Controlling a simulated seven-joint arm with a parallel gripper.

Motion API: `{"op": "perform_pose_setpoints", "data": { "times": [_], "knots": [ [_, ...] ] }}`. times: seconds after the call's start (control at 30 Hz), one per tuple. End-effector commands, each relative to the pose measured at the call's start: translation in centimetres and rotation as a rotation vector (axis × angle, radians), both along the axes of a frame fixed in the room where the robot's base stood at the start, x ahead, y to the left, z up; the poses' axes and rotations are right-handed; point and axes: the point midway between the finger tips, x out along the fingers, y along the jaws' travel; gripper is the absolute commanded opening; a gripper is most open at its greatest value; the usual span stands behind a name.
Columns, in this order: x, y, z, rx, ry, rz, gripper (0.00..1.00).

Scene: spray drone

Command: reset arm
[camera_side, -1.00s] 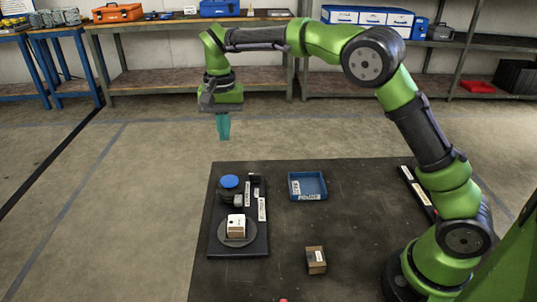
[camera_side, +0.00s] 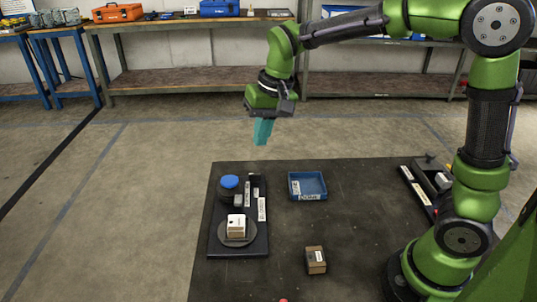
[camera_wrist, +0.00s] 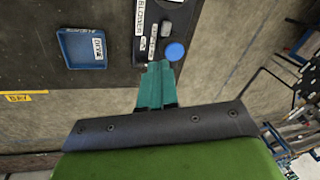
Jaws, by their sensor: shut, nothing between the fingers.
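My gripper (camera_side: 262,132) hangs in the air above the far edge of the dark table, up and to the right of the black blower station (camera_side: 252,225). Its teal fingers are shut with nothing between them. They also show at the middle of the wrist view (camera_wrist: 156,85), pointing toward the station, which has a round blue cap (camera_wrist: 174,51). In the side view, the blue cap (camera_side: 229,181) sits at the station's far left.
An open blue tray (camera_side: 320,194) with a label sits right of the station. A small brown box (camera_side: 316,261) stands nearer the front. Black labelled parts (camera_side: 415,185) lie at the table's right edge. The table's middle is clear. Shelves (camera_side: 190,80) stand behind.

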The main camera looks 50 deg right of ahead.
Motion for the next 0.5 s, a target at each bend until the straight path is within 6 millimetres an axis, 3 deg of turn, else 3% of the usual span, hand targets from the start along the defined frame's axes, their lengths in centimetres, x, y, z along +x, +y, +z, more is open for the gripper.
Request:
{"op": "perform_pose_setpoints", "data": {
  "times": [0.03, 0.3, 0.5],
  "knots": [
    [-2.1, -0.3, 0.8, 0.012, -0.042, 0.019, 0.0],
    [-11.3, -1.5, 1.8, 0.03, -0.251, 0.086, 0.0],
    [-15.9, -2.1, 1.6, 0.026, -0.37, 0.075, 0.0]
  ]
}}
